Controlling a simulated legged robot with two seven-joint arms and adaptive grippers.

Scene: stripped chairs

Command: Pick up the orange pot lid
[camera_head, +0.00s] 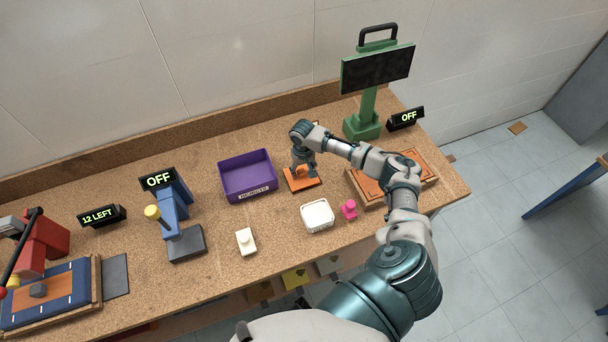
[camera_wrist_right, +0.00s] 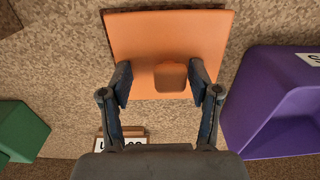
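The orange pot lid (camera_head: 303,184) is a flat square plate lying on the speckled brown worktop. In the right wrist view the lid (camera_wrist_right: 205,30) shows a small rounded orange knob (camera_wrist_right: 171,77) at its middle. My right gripper (camera_head: 304,172) is over the lid, and it hides part of it in the head view. In the right wrist view my right gripper (camera_wrist_right: 160,80) is open, with one finger on either side of the knob. I cannot tell whether either finger touches the knob. My left gripper is not in view.
A purple bin (camera_head: 247,177) stands just left of the lid. A white container (camera_head: 317,216) and a pink piece (camera_head: 349,209) are in front. A wooden board (camera_head: 424,165) and a green stand with screen (camera_head: 368,105) are to the right. A blue device (camera_head: 173,210) is left.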

